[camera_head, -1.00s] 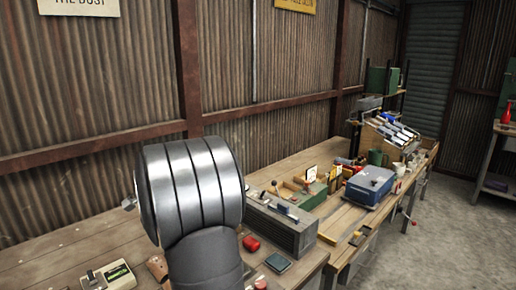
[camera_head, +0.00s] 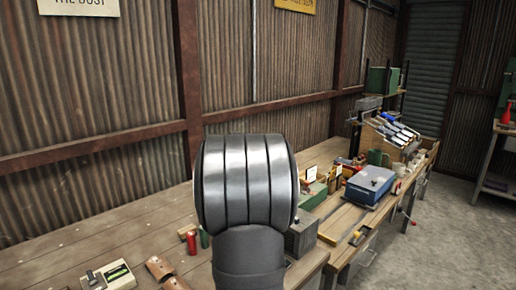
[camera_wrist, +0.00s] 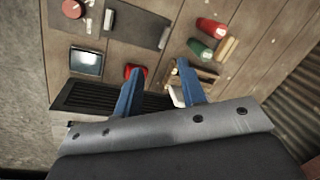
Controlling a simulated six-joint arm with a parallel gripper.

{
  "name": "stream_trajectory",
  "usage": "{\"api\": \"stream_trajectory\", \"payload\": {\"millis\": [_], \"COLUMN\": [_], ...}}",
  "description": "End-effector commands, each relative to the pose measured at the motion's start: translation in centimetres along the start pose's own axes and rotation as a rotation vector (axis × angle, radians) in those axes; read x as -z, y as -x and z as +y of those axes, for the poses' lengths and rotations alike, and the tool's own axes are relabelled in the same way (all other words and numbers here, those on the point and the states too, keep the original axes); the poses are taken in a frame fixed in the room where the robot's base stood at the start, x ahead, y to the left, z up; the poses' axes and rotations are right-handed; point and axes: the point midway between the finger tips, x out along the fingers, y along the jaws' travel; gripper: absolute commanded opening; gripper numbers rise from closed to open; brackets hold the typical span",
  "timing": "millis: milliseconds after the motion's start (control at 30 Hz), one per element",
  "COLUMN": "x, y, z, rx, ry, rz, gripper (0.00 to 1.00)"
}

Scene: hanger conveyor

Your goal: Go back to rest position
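My gripper (camera_wrist: 160,67) shows in the wrist view as two blue fingers set apart, with nothing held between them. It points down over the wooden bench (camera_wrist: 235,78) and is open. A red object (camera_wrist: 134,71) shows by the tip of the left finger; I cannot tell whether they touch. In the head view my banded metal arm link fills the middle and hides the gripper.
Below the gripper are a black slatted box (camera_wrist: 85,97), a dark square item (camera_wrist: 86,62), a red cylinder (camera_wrist: 211,27) and a green cylinder (camera_wrist: 200,49). A blue box (camera_head: 369,186) stands on the right bench. The left bench (camera_head: 75,238) has free room.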

Motion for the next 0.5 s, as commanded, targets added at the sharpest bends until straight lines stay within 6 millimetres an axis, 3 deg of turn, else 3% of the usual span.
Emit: {"api": "stream_trajectory", "payload": {"millis": [200,500], "x": [0.5,0.7], "y": [1.2,1.7], "z": [3.3,4.7], "rx": [-0.001,-0.001], "ry": [0.053,0.084], "rz": [-0.010,-0.016], "gripper": [0.37,0.37]}}
